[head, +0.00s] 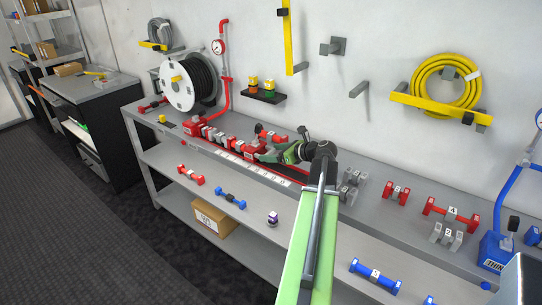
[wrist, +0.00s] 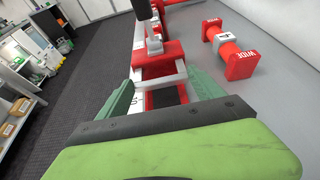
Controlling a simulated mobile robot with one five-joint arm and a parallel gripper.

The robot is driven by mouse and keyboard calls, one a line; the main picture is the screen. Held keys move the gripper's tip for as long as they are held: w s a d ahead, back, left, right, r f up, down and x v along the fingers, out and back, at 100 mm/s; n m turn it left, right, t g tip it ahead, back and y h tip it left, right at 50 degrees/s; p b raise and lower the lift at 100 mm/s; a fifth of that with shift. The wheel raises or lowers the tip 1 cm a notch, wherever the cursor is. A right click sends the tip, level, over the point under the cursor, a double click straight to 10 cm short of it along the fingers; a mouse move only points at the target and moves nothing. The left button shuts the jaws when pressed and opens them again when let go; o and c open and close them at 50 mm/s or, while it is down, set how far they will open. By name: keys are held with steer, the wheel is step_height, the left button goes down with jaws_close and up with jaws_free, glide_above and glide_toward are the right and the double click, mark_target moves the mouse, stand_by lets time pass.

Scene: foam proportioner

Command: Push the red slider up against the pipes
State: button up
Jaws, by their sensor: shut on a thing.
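The red slider (wrist: 158,54) is a red block with a pale grey frame, seen between my green fingers in the wrist view. My gripper (wrist: 162,90) is shut on it, one finger on each side. In the head view my gripper (head: 262,154) is at the right end of a row of red pipes (head: 213,134) along the back of the bench. The fingers and arm hide much of the slider there. Whether the slider touches the last pipe cannot be told.
A loose red pipe with a grey collar, marked WIDE (wrist: 229,49), lies beside the row. A hose reel (head: 178,88) stands at the row's far left end. More red pieces (head: 396,192) and grey pieces (head: 446,236) lie on the bench (head: 385,228) to the right.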

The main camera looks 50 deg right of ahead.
steer(key=shift+w+a+r, duration=0.2)
steer(key=shift+w, duration=0.25)
steer(key=o, duration=1.9)
steer(key=shift+w+f, duration=0.15)
steer(key=shift+o, duration=1)
steer(key=shift+w+d+f, duration=0.1)
steer(key=shift+w, duration=0.05)
steer(key=shift+s, duration=0.4)
steer(key=p+v, duration=0.6)
steer(key=v, duration=1.1)
steer(key=shift+p, duration=0.35)
steer(key=shift+s, duration=0.1)
